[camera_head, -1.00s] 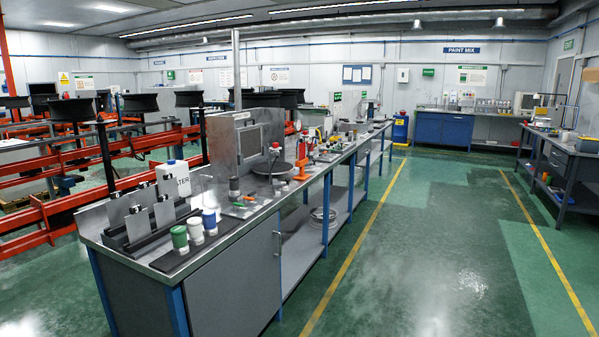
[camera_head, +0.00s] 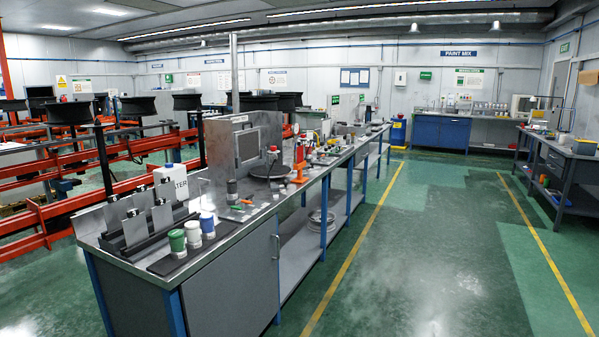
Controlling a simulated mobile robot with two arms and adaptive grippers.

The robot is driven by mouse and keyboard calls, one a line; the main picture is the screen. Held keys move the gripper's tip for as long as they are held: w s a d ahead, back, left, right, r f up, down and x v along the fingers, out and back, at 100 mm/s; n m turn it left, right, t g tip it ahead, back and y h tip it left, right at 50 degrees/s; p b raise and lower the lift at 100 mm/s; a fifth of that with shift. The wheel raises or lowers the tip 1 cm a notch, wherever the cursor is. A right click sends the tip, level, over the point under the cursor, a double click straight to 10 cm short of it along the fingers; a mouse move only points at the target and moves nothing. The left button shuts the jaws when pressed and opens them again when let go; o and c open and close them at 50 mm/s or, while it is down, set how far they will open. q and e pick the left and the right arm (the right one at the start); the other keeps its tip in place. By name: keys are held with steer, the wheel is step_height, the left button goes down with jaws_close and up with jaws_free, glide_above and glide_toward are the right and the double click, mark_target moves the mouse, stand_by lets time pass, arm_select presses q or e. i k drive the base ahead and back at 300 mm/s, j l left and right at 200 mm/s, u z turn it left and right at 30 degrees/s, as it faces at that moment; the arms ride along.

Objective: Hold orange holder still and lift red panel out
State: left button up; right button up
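A small orange item (camera_head: 300,172) stands on the long metal workbench (camera_head: 252,222), near its right edge and right of the grey box. It may be the orange holder, but it is too small to be sure. Neither of my grippers is in view.
A grey metal box (camera_head: 236,146), a white container (camera_head: 171,182), a rack of metal plates (camera_head: 136,228) and small pots (camera_head: 192,234) crowd the bench's near half. Orange rails (camera_head: 40,215) run at left. The green floor (camera_head: 430,240) at right is open up to another bench (camera_head: 560,165).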

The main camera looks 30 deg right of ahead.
mark_target(300, 149)
steer(key=i+l+z, duration=0.1)
steer(key=z, duration=0.3)
steer(key=i+l+z, duration=0.1)
steer(key=z, duration=0.3)
steer(key=i+l+z, duration=0.1)
steer(key=z, duration=0.25)
steer(key=i+z, duration=0.15)
steer(key=z, duration=0.25)
steer(key=i, duration=3.25)
steer(key=i+l, duration=0.15)
steer(key=i, duration=3.15)
steer(key=i+u, duration=0.1)
steer(key=u, duration=0.35)
steer(key=i+u, duration=0.15)
steer(key=u, duration=0.35)
steer(key=i+l+u, duration=0.1)
steer(key=u, duration=0.35)
steer(key=i+l+u, duration=0.1)
steer(key=u, duration=0.35)
